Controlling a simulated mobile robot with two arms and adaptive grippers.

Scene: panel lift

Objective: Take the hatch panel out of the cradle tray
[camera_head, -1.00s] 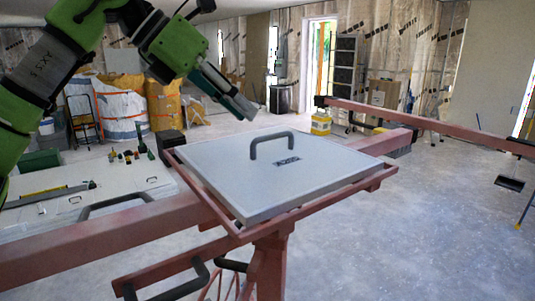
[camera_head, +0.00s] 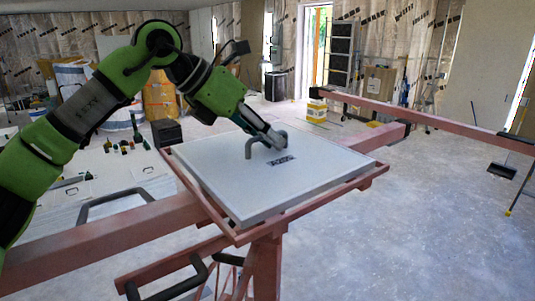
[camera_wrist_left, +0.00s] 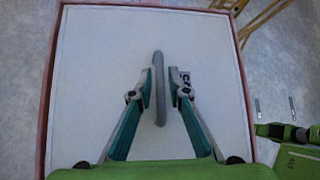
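The hatch panel (camera_head: 310,177) is a flat light-grey square with a dark arched handle (camera_head: 248,150) and a small dark label. It lies flat in the red-framed cradle tray (camera_head: 318,208). My left gripper (camera_head: 279,142) is at the handle and hides part of it. In the left wrist view the panel (camera_wrist_left: 95,60) fills the tray (camera_wrist_left: 47,100). There my left gripper (camera_wrist_left: 160,74) is open, its fingertips on either side of the handle (camera_wrist_left: 160,112), with small gaps showing.
A red beam (camera_head: 440,115) runs off to the right behind the tray. A yellow container (camera_head: 316,110) stands on the floor behind. White panels (camera_head: 125,175) and small tools lie at the left.

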